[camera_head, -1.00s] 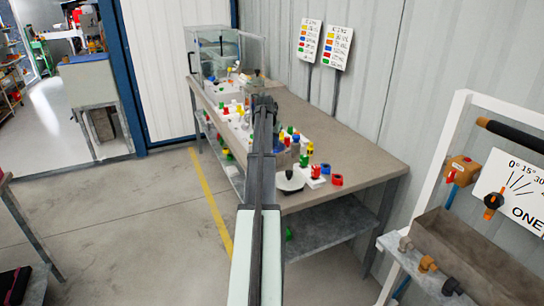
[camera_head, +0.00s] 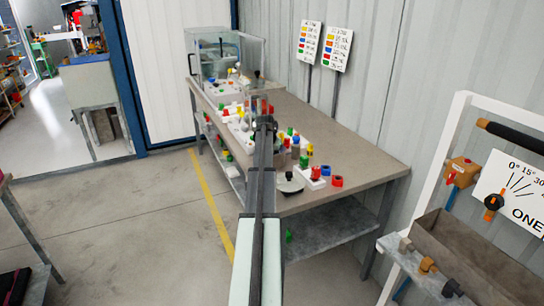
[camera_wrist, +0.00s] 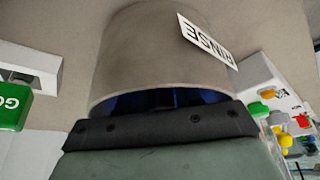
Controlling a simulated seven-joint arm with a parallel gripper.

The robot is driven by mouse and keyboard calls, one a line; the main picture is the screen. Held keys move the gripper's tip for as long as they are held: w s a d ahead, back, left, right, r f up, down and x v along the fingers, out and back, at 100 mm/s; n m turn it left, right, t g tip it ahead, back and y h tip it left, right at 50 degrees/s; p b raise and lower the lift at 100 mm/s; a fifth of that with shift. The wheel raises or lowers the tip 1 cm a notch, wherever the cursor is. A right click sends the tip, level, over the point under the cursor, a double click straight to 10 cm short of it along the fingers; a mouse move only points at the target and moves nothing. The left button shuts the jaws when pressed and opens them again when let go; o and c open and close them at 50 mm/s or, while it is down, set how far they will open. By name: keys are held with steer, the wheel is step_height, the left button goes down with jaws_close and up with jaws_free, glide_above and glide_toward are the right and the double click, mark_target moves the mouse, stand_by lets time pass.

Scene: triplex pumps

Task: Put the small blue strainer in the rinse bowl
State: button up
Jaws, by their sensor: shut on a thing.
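In the wrist view the rinse bowl (camera_wrist: 165,45) is a beige round vessel with a white label reading RINSE, upside down in this picture. Its open rim is close against my gripper's dark front edge. Dark blue shows in the gap inside the rim (camera_wrist: 180,97); I take it for the small blue strainer, mostly hidden by the bowl wall and my gripper. In the head view my gripper (camera_head: 265,121) is over the middle of the bench, seen from behind. Its fingertips and what they hold are hidden there. It is shut on the strainer, at the bowl's mouth.
The bench (camera_head: 355,160) carries several coloured fittings. A glass case (camera_head: 230,55) stands at its far end. A white block with a green part (camera_wrist: 12,105) and a rack of coloured pieces (camera_wrist: 280,110) flank the bowl. The bench's right side is mostly clear.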

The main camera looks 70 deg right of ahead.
steer(key=o, duration=1)
steer(key=shift+r, duration=0.1)
steer(key=v, duration=1.2)
